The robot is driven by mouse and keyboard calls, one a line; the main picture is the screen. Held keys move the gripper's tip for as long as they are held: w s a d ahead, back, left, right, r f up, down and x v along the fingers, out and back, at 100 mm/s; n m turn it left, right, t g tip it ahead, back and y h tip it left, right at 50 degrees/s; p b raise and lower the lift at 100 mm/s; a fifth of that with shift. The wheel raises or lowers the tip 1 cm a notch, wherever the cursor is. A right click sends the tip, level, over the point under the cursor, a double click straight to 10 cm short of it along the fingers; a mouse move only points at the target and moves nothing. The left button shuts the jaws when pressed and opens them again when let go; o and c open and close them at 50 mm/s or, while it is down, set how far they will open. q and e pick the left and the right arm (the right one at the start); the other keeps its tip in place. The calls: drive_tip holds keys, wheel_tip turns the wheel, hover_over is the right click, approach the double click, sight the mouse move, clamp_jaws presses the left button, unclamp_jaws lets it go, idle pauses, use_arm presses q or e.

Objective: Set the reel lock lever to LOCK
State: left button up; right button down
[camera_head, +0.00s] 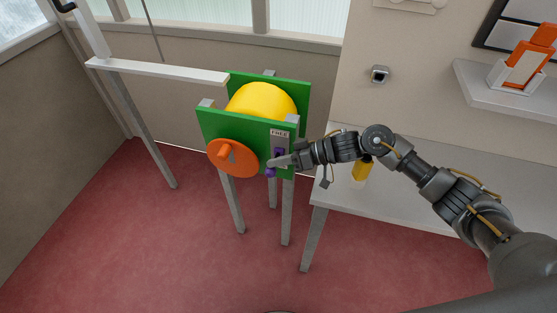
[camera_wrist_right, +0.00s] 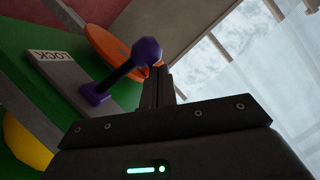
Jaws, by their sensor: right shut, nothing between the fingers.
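The reel lock lever has a purple pivot base (camera_head: 279,153) on a pale plate on the green reel stand (camera_head: 232,127). Its purple knob (camera_head: 270,171) sits lower than the pivot, so the lever leans downward, away from the FREE label (camera_head: 279,133) at the plate's top. The right wrist view shows the purple knob (camera_wrist_right: 147,50), a dark shaft and the LOCK label (camera_wrist_right: 50,56). My right gripper (camera_head: 272,162) is shut and empty, with its fingertips close beside the knob. I cannot tell whether they touch. My left gripper is out of view.
A yellow drum (camera_head: 262,102) sits between the green side plates. An orange disc with a handle (camera_head: 232,158) is left of the lever. A light bench (camera_head: 420,185) stands to the right, below my right arm. The red floor in front is clear.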

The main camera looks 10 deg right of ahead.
drive_tip(key=d+r+p, duration=0.1)
drive_tip(key=d+r, duration=0.6)
drive_tip(key=d, duration=0.1)
drive_tip(key=shift+s+d+r, duration=0.3)
drive_tip(key=shift+s+r, duration=0.05)
drive_tip(key=shift+r, duration=0.05)
idle(0.3)
